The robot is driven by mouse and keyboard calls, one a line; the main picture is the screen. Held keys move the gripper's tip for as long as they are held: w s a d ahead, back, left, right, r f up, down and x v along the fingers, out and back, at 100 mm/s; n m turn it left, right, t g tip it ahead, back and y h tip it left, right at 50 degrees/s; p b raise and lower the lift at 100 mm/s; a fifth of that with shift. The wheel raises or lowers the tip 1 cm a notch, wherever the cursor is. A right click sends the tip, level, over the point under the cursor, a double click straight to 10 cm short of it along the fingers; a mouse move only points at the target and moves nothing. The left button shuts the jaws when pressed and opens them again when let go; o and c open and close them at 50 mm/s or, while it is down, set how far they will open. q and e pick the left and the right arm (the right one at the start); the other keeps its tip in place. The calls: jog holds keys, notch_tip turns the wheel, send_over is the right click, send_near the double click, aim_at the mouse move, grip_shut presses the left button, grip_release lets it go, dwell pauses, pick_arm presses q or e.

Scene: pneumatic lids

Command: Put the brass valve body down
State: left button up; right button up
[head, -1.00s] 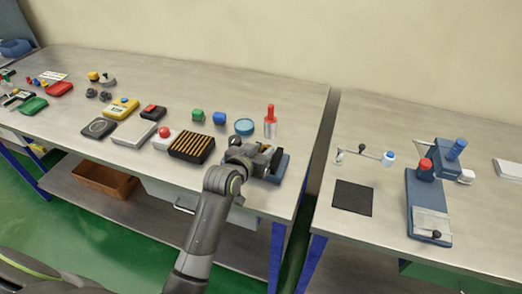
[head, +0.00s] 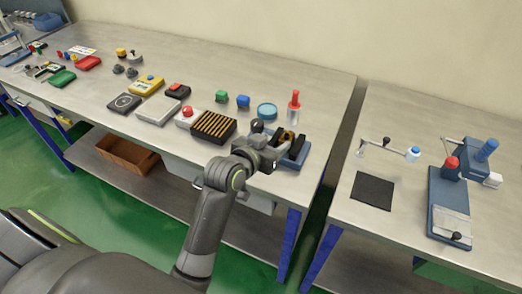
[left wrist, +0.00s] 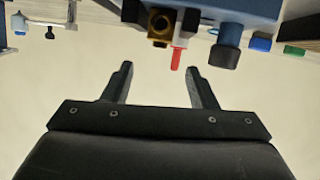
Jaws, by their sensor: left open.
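My left gripper (head: 288,141) is open at the front right corner of the long bench, in front of a blue fixture (head: 302,154). The brass valve body (head: 287,135) shows as a small gold patch between the fingers in the head view, partly hidden by them. In the left wrist view the brass valve body (left wrist: 158,22) lies beyond the open fingertips (left wrist: 160,68), apart from them, beside the blue fixture (left wrist: 250,7). Whether it rests on the fixture is hidden. My right gripper is not in view.
A black tray with brass pins (head: 213,126) stands left of the gripper. A gap separates the second bench, with a black mat (head: 373,191) and blue press (head: 449,205).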

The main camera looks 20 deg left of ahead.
pick_arm(q)
jog(key=v, duration=0.6)
dwell(0.4)
